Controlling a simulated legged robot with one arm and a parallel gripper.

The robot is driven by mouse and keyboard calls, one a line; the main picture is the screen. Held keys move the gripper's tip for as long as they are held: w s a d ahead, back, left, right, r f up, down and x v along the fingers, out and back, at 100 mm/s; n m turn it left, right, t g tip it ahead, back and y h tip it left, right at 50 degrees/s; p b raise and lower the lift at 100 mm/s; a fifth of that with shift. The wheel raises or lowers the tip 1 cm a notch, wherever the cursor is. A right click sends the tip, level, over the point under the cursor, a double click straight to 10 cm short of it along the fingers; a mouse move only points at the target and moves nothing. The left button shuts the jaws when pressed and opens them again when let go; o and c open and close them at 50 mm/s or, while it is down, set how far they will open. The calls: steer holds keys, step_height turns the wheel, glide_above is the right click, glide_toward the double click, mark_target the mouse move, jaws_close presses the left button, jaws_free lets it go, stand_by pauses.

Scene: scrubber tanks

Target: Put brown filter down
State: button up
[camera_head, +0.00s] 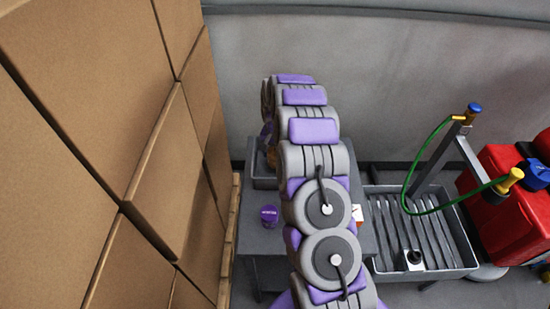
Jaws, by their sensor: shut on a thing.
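My grey and purple arm rises through the middle of the view and bends down at its far end. My gripper (268,141) shows only in part, left of the arm over the far end of the grey table. It is shut on the brown filter (272,157), of which a small brown patch shows beside the arm. A grey tray (259,178) lies on the table just below it. Whether the filter touches the tray is hidden. A purple filter (269,215) stands on the grey table (262,240) nearer to me.
Stacked cardboard boxes (90,110) on a pallet wall off the left. At right are a slatted grey sink (450,255) with a green hose (407,185), and a red machine (500,215). A small white and orange item (357,214) lies right of my arm.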

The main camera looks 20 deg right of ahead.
step_height(320, 180, down, 3)
steer(key=shift+r, duration=0.1)
steer(key=o, duration=1.2)
steer(key=shift+o, duration=0.2)
